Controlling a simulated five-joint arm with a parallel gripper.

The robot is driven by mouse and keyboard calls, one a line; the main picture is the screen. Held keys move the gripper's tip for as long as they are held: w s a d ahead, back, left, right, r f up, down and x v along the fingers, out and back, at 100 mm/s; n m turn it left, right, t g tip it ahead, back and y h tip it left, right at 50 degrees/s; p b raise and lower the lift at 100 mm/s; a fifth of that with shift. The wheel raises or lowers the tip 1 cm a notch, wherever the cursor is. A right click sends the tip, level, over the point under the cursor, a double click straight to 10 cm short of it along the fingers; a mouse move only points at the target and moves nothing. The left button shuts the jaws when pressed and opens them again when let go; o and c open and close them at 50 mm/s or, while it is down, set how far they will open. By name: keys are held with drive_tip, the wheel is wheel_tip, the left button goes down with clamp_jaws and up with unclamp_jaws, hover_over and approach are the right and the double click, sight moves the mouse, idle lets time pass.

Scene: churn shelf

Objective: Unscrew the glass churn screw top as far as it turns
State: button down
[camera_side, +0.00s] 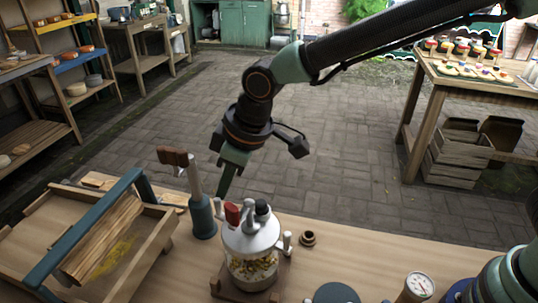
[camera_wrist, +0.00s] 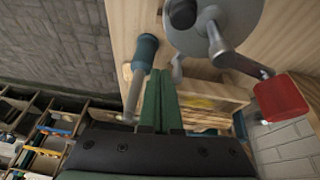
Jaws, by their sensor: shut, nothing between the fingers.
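The glass churn (camera_side: 252,268) stands on a wooden base near the front of the bench, with yellowish bits inside. Its grey metal screw top (camera_side: 248,240) carries a crank with a red handle (camera_side: 232,214) and a dark knob (camera_side: 262,207). In the wrist view the screw top (camera_wrist: 225,22) is at the upper right, with the red handle (camera_wrist: 283,97) below it. My gripper (camera_side: 222,197) is shut and empty, pointing down just above and left of the top. In the wrist view its green fingers (camera_wrist: 162,75) are together, apart from the top.
A teal-based tool with a wooden handle (camera_side: 202,215) stands close left of the churn. A wooden tray (camera_side: 150,245) with a blue bar lies further left. A small brown ring (camera_side: 308,239) and a gauge (camera_side: 418,284) are to the right.

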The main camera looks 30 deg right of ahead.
drive_tip(key=w+d+r, duration=0.2)
drive_tip(key=d+r, duration=0.4)
drive_tip(key=r, duration=0.3)
drive_tip(key=shift+w+d+h, duration=0.25)
drive_tip(key=shift+d+h, duration=0.05)
drive_tip(key=c, duration=1.1)
unclamp_jaws()
drive_tip(key=shift+r, duration=0.1)
drive_tip(key=shift+o, duration=1.3)
drive_tip(key=shift+a+r, duration=0.1)
drive_tip(key=shift+a, duration=0.1)
drive_tip(key=s+a+g+h, duration=0.2)
drive_tip(key=s+a+g, duration=0.15)
drive_tip(key=a, duration=0.45)
wheel_tip(320, 180, down, 11)
drive_tip(key=shift+a+f, duration=0.15)
clamp_jaws()
